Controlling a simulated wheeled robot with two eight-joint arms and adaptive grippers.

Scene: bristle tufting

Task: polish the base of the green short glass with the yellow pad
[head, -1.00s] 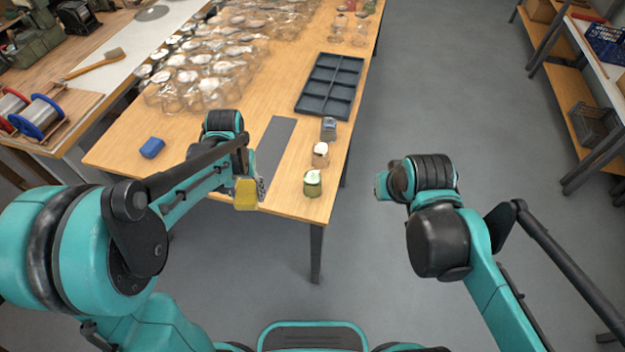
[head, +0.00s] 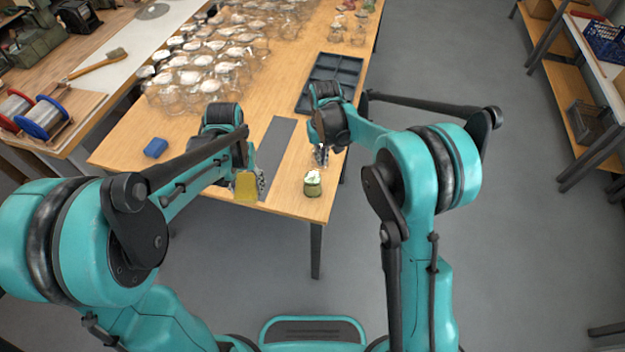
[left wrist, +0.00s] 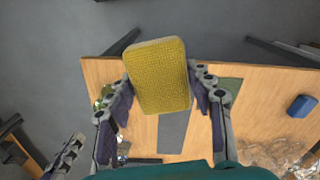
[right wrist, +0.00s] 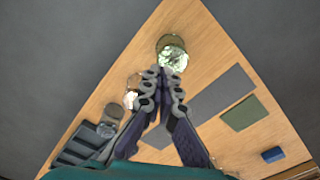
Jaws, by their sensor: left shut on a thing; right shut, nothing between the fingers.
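The green short glass (head: 313,184) stands near the front right corner of the wooden table, with a pale, shiny top face. It also shows in the right wrist view (right wrist: 172,54), just beyond the fingertips. My left gripper (head: 252,178) is shut on the yellow pad (head: 246,187) and holds it near the table's front edge, left of the glass. The pad fills the middle of the left wrist view (left wrist: 158,75). My right gripper (head: 321,157) is shut and empty, just behind the glass; its fingertips (right wrist: 163,73) look close to it, contact unclear.
A brownish glass (right wrist: 133,84) and a greyish glass (right wrist: 105,130) stand in line behind the green one. A dark divided tray (head: 343,68), a grey strip (head: 278,140), a blue block (head: 156,147) and many clear glasses (head: 205,70) are on the table.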

